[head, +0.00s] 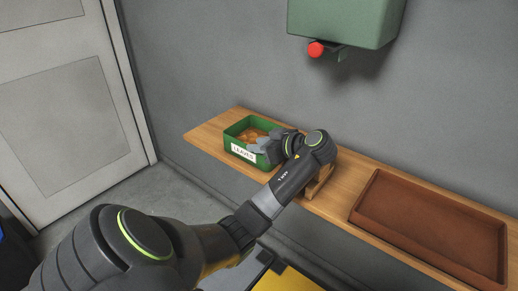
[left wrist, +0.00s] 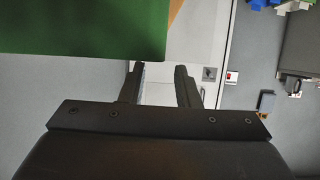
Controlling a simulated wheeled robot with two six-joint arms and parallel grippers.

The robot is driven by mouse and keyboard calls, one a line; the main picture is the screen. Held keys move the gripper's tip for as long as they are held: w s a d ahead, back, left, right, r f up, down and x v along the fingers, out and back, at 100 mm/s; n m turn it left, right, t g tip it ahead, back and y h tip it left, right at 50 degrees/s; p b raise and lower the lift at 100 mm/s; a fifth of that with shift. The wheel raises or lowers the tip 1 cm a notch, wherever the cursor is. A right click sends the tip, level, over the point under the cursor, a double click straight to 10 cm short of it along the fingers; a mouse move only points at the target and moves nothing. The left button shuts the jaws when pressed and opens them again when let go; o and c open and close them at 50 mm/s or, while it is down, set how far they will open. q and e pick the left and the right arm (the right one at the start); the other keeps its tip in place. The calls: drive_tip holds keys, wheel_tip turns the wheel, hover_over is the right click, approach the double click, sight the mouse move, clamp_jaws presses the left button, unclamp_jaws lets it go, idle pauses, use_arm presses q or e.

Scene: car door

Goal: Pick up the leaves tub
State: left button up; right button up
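The leaves tub (head: 240,148) is an open green box with a white label reading LEAVES and brown contents. It sits upright near the left end of the wooden shelf. My left gripper (head: 264,146) is at the tub's right end in the head view and hides part of that end. In the left wrist view, the tub's green side (left wrist: 80,28) fills the upper left, just beyond the fingertips. The two fingers of the left gripper (left wrist: 160,67) stand apart with an empty gap between them. My right gripper is not in view.
The wooden shelf (head: 208,133) runs along the grey wall. A brown tray (head: 430,230) lies on its right part. A wooden piece (head: 318,186) shows partly behind my arm. A green box with a red knob (head: 316,49) hangs above. A pale door (head: 60,100) stands at left.

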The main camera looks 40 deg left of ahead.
use_arm(q)
drive_tip(key=x, duration=0.1)
drive_tip(key=b+x, duration=0.1)
drive_tip(key=shift+a+f, duration=0.2)
drive_tip(key=shift+f, duration=0.15)
drive_tip(key=shift+a+f, duration=0.15)
drive_tip(key=shift+a, duration=0.4)
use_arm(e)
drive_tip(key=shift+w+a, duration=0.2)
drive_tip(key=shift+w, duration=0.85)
use_arm(q)
drive_tip(key=shift+c, duration=0.3)
clamp_jaws()
